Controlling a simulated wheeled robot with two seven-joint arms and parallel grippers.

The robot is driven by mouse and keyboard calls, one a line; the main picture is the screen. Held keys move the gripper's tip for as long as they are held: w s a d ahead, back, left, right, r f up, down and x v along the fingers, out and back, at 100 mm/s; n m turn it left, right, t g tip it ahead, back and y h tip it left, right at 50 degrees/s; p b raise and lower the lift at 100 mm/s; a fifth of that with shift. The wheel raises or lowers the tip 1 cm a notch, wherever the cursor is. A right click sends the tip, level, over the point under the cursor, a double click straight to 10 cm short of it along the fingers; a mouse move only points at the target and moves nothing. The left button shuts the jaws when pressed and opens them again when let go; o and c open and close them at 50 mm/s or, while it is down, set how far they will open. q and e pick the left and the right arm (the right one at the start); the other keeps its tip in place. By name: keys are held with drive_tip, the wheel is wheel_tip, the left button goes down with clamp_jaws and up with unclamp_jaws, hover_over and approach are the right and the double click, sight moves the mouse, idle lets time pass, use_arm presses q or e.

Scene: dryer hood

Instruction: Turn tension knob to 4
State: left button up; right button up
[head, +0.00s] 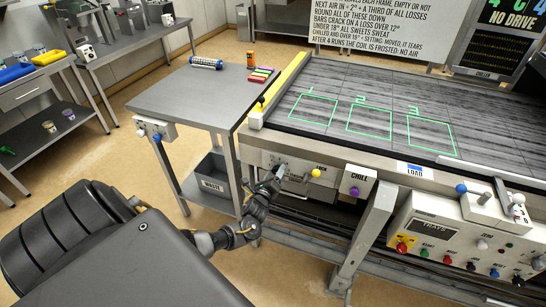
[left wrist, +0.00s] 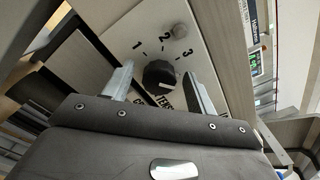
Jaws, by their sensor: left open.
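The black tension knob (left wrist: 160,76) sits on a pale dial plate (left wrist: 150,36) in the left wrist view. The printed numbers 1, 2 and 3 show around it; the number 4 is not visible. I cannot tell where its pointer stands. My left gripper (left wrist: 157,70) is open, with one finger on each side of the knob and gaps visible between them. In the head view, my left gripper (head: 277,177) is at the front panel (head: 262,161) of the machine, left of a yellow ball (head: 316,173), and largely hides the knob. My right gripper is not in view.
A purple knob (head: 355,191) under the CHILL label is right of the yellow ball. A grey metal table (head: 190,95) stands at the left with a waste bin (head: 213,172) below. The conveyor bed (head: 380,95) lies above the panel, and a machine leg (head: 362,235) stands to the right.

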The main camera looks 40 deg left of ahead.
use_arm(q)
drive_tip(key=v, duration=1.1)
drive_tip(key=shift+b, duration=0.35)
drive_tip(key=shift+w, duration=0.1)
drive_tip(key=s+d+f+n+g+h, duration=0.15)
drive_tip(key=s+f+n+g, duration=0.4)
drive_tip(key=f, duration=0.85)
drive_tip(key=s+f+n+g+h, duration=0.25)
drive_tip(key=s+f+n, duration=0.6)
drive_tip(key=f, duration=0.55)
drive_tip(key=s+d+f+n+g, duration=0.2)
drive_tip(key=s+d+f, duration=0.2)
drive_tip(key=s, duration=0.5)
drive_tip(key=s+d+f+n+g+h+b, duration=0.1)
drive_tip(key=s+d+f+n+g, duration=0.1)
drive_tip(key=s, duration=0.8)
drive_tip(key=s+d+f+n+g+b, duration=0.1)
drive_tip(key=s+d+f+n+g, duration=0.1)
drive_tip(key=s+d+f+g, duration=0.2)
drive_tip(key=s+d+f, duration=0.3)
drive_tip(key=s, duration=0.2)
drive_tip(key=shift+s+f+n+h, duration=0.35)
drive_tip(key=shift+f+n+h, duration=0.05)
drive_tip(key=shift+d, duration=0.1)
drive_tip(key=shift+c, duration=0.5)
